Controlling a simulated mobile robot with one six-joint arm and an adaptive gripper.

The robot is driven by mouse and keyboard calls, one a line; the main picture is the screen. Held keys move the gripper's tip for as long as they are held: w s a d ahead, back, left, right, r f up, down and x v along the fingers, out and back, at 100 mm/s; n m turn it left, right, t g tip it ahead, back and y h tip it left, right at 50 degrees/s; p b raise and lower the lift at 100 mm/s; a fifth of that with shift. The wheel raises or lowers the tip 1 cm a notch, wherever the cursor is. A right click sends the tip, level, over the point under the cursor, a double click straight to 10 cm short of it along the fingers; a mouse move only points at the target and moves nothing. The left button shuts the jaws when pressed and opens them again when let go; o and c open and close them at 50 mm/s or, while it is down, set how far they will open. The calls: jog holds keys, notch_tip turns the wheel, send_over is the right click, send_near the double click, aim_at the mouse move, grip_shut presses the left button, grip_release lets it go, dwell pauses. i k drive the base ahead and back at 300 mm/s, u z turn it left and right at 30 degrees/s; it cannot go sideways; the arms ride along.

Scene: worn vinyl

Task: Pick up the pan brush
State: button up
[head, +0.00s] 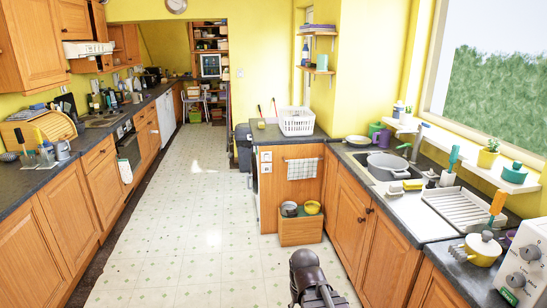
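I cannot tell for certain which item is the pan brush. A teal-handled utensil (453,158) stands upright in a white holder (447,178) on the right counter, beside the sink; its lower end is hidden. A small yellow-green item (413,185) lies at the sink's front edge, too small to identify. An orange-handled utensil (498,203) stands farther right, near a yellow pot. My gripper (318,292) shows as a dark shape at the bottom centre, over the floor and well apart from these items. Its fingers are not clear, and I see nothing held.
A grey pot (388,164) sits at the sink (370,155), with a white dish rack (466,209) to its right. A wooden box (302,232) with two bowls stands on the floor ahead. The tiled floor (190,235) is clear to the left and down the aisle.

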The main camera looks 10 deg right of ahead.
aim_at(395, 190)
jog(key=z, duration=0.3)
jog(key=i, duration=0.75)
jog(key=z, duration=0.6)
jog(key=i, duration=0.8)
jog(key=z, duration=0.3)
